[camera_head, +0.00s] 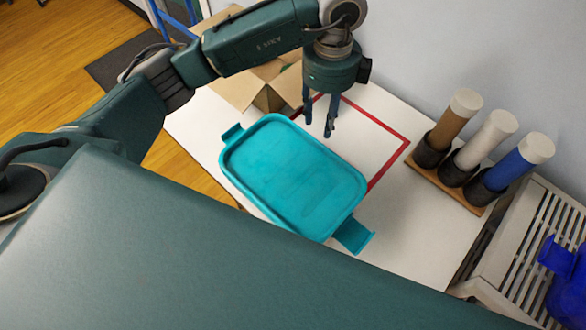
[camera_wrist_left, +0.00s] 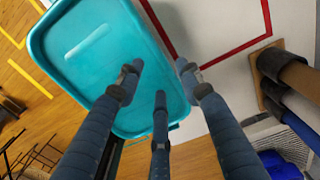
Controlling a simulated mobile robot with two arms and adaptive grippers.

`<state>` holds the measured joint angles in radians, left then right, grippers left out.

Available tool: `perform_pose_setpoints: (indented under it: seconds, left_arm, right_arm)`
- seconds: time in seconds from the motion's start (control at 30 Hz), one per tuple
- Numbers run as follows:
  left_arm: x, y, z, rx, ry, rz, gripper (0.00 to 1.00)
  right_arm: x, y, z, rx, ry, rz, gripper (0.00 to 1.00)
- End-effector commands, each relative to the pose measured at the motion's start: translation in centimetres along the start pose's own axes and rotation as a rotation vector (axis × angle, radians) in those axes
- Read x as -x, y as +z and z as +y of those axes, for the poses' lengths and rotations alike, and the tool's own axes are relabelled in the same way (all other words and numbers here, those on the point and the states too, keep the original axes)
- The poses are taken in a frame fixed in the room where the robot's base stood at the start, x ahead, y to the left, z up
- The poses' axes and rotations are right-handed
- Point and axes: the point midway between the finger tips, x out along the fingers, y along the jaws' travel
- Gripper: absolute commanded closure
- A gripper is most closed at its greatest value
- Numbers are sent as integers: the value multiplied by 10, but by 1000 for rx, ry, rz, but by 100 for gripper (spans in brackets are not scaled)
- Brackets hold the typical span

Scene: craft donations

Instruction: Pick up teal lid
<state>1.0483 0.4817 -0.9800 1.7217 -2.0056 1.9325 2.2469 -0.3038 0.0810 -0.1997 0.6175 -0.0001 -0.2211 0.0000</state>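The teal lid (camera_head: 293,173) is a rounded rectangle with a raised rim and a tab at each end. It lies on the white table and reaches over the table's near edge. Its lower right part is close to my own body. My left gripper (camera_head: 318,128) points down near the lid's far rim, with its fingers apart and nothing between them. In the left wrist view the lid (camera_wrist_left: 95,50) fills the upper left, and the spread fingers (camera_wrist_left: 158,75) are in front of it. I cannot tell whether they touch it. My right gripper is not in view.
The white table (camera_head: 395,215) has a red taped outline (camera_head: 390,172) beyond the lid. An open cardboard box (camera_head: 268,98) stands behind my left arm. A wooden rack (camera_head: 450,190) with brown, white and blue tubes stands at right. A slatted grey crate (camera_head: 530,240) holds blue things.

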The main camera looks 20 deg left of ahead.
Motion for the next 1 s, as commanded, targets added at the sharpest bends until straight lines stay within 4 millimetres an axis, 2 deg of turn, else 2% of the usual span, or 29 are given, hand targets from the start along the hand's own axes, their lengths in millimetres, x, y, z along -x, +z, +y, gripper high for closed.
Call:
perform_pose_setpoints:
  seconds: [0.13,0.37,0.5,0.63,0.73,0.93,1.0]
  left_arm:
    - [-21,0,1,1,4,1,64]
    - [-39,0,2,0,5,1,64]
    - [-58,-1,4,0,6,0,64]
    - [-77,-1,2,0,2,0,64]
    - [-84,-1,2,-1,2,1,64]
    - [-86,-1,2,-1,0,1,64]
    - [-86,-1,2,-1,0,1,76]
  right_arm:
    - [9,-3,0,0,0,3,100]
    - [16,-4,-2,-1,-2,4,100]
    - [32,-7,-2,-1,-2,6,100]
    - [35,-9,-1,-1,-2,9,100]
    - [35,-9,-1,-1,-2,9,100]
    - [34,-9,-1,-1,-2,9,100]
    - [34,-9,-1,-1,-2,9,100]
